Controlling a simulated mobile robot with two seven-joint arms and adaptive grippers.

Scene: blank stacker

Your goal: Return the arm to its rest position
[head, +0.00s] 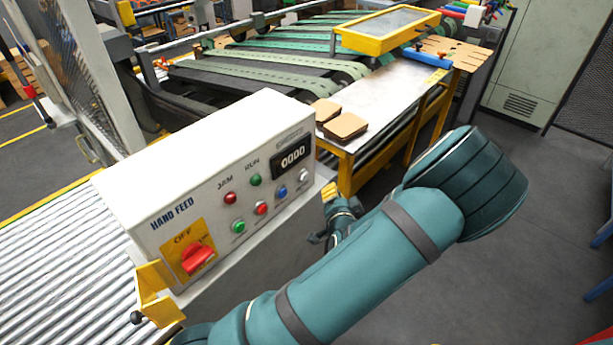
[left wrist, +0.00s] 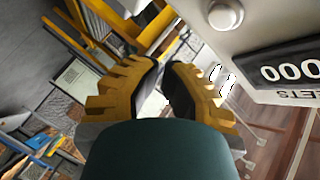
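My left arm (head: 375,250) is teal with dark bands and crosses the lower part of the head view, with its bulky joint at the right. My left gripper (head: 330,200) shows small, with yellow fingertips, just beyond the right end of the white hand feed control box (head: 165,180); the arm partly hides it. In the left wrist view its two ridged yellow fingers (left wrist: 163,68) stand slightly apart with nothing held between them. The box's counter (left wrist: 290,70) and a white button (left wrist: 225,14) are close by at the upper right there. My right gripper is not in view.
A roller conveyor (head: 60,270) lies left of the box. Behind it stands a yellow-framed table (head: 405,85) with brown blanks (head: 345,126) at its near end, beside a green belt conveyor (head: 280,70). The red switch (head: 197,257) juts from the box front.

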